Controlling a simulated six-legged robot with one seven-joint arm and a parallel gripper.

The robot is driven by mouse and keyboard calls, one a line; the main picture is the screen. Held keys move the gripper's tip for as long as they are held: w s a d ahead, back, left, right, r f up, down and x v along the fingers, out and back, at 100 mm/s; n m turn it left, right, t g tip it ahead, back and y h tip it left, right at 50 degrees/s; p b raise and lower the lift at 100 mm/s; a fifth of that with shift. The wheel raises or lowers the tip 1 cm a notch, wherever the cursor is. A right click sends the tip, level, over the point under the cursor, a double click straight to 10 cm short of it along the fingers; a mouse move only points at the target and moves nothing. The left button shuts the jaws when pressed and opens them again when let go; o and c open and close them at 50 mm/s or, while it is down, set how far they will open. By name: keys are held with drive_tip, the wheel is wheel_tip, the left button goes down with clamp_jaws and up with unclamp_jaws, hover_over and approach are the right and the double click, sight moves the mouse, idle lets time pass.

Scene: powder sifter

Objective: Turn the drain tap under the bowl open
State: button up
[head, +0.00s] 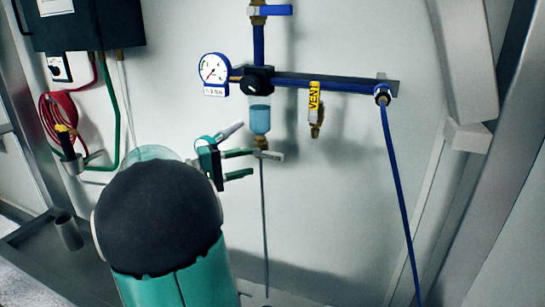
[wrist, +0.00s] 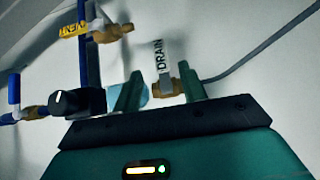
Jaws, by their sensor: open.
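The bowl (head: 260,118), clear with blue liquid, hangs below a black regulator knob (head: 258,80) on the blue pipe. Under it sits the brass drain tap (head: 261,143) with a pale lever (head: 272,156) pointing right. In the wrist view the lever (wrist: 161,58) carries a DRAIN label, and the brass body (wrist: 167,87) shows between the fingers. My gripper (head: 252,164) is open just left of and slightly below the tap; its fingers also frame the tap in the wrist view (wrist: 161,78). The bowl (wrist: 113,98) is partly hidden behind one finger there. I cannot tell whether the fingers touch the lever.
A yellow VENT lever (head: 314,98) hangs to the right of the bowl. A gauge (head: 213,69) is at left and a blue-handled valve (head: 272,10) above. A thin drain hose (head: 264,220) runs down from the tap. A blue hose (head: 398,180) hangs farther right.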

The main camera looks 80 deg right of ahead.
sight(270, 157)
drive_tip(key=x, duration=0.9)
drive_tip(key=shift+w, duration=0.1)
clamp_jaws()
